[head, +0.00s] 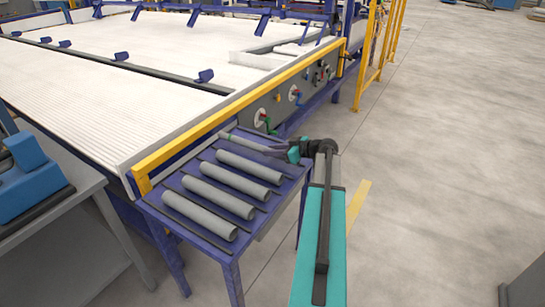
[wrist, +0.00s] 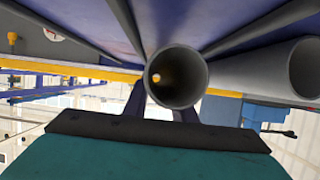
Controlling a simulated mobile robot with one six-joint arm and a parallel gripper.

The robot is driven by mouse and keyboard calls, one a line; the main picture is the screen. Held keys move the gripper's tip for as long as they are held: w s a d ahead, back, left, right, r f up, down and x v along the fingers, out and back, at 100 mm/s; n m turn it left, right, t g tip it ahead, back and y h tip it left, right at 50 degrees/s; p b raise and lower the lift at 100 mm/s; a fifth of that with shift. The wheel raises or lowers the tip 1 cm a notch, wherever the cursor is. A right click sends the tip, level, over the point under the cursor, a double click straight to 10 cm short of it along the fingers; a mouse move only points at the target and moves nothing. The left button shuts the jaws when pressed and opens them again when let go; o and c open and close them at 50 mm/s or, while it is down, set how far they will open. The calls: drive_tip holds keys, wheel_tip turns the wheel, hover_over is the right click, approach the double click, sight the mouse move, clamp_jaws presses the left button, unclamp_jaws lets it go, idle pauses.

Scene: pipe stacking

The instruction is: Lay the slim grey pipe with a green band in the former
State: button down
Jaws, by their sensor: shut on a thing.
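My gripper (head: 276,151) is at the far right corner of the blue rack table. It is shut on a slim grey pipe (head: 238,141), which lies along the table's far edge. In the wrist view, a grey pipe (wrist: 190,91) shows end-on, its open end facing the camera, above the teal gripper body. No green band can be made out on the pipe. I cannot tell for sure which part of the scene is the former.
Several thicker grey pipes (head: 221,197) lie in a row on the blue table (head: 160,211), with dark bars between them. A large white ribbed bed (head: 105,110) with a yellow rail (head: 235,107) stands behind. A grey bench (head: 62,190) is at left. The floor at right is open.

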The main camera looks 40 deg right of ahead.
drive_tip(key=shift+f, duration=1.4)
drive_tip(key=c, duration=1.7)
unclamp_jaws()
drive_tip(key=shift+c, duration=0.2)
drive_tip(key=b+v, duration=0.1)
drive_tip(key=v, duration=1.1)
